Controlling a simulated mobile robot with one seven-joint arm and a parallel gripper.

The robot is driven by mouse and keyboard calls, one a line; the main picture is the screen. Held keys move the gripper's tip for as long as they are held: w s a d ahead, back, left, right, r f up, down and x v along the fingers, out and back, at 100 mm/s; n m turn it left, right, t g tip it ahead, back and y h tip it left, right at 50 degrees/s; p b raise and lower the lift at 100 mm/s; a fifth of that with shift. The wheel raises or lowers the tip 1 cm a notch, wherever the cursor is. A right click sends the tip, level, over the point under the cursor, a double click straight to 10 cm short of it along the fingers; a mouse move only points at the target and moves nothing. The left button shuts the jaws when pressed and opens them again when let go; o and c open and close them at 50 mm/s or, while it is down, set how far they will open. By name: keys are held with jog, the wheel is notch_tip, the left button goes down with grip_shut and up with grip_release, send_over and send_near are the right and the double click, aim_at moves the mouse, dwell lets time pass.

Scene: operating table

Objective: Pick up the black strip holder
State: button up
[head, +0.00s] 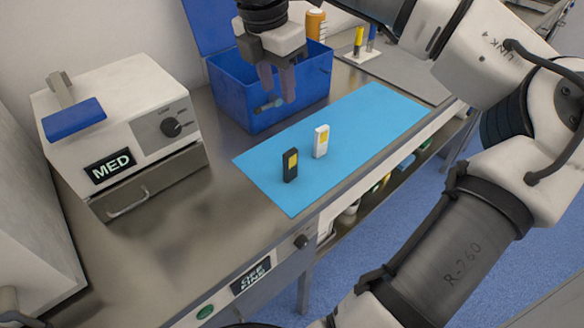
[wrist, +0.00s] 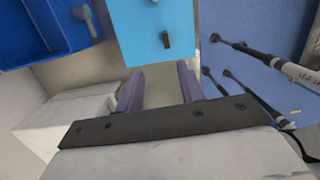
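The black strip holder (head: 290,165) stands upright on the blue mat (head: 375,115), with a yellow patch on its face. It also shows as a small dark shape in the wrist view (wrist: 165,40), on the light blue mat (wrist: 142,25), beyond my fingertips. My gripper (head: 277,86) hangs in front of the blue bin, above and behind the holder, apart from it. Its two purple-grey fingers are spread with nothing between them, as the wrist view also shows (wrist: 160,85).
A similar white holder (head: 321,142) stands just right of and behind the black one. A blue bin (head: 235,100) stands behind the mat. A white MED box (head: 110,120) is at left. The mat's right part and the front-left steel counter (head: 180,245) are clear.

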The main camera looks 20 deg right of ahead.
aim_at(290, 152)
jog(key=f, duration=0.8)
jog(key=f+b, duration=0.1)
jog(key=f, duration=0.3)
jog(key=shift+s+d, duration=0.3)
jog(key=f+p, duration=0.1)
jog(key=f, duration=0.1)
jog(key=d+f+p, duration=0.1)
jog(key=f, duration=0.1)
jog(key=shift+s+d+f, duration=0.1)
jog(key=shift+d+f, duration=0.05)
jog(key=shift+d, duration=0.05)
jog(key=shift+f, duration=0.6)
grip_shut()
